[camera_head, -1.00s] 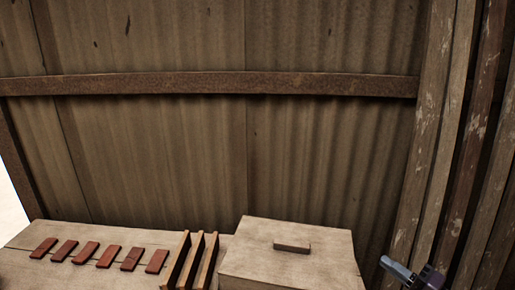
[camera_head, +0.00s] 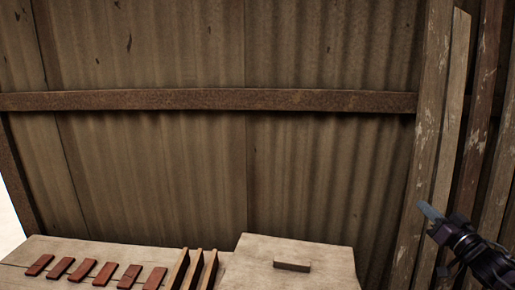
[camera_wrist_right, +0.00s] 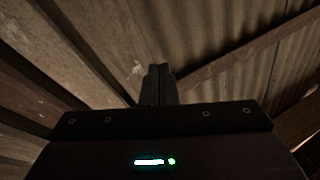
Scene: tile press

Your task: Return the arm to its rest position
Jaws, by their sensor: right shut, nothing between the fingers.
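My right gripper (camera_head: 430,212) is at the right side of the head view, raised in front of the wooden posts and clear of the bench. Its fingers are together and hold nothing. In the right wrist view the closed fingers (camera_wrist_right: 158,84) point toward the posts and the corrugated wall, with nothing between them. My left gripper is not in view.
The bench (camera_head: 100,252) runs along the bottom. Several red tiles (camera_head: 104,273) lie in a row on it, beside upright wooden slats (camera_head: 194,270) and a box-like block (camera_head: 330,262) with a small bar (camera_head: 292,266) on top. Wooden posts (camera_head: 430,150) stand at right; a corrugated wall (camera_head: 200,180) is behind.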

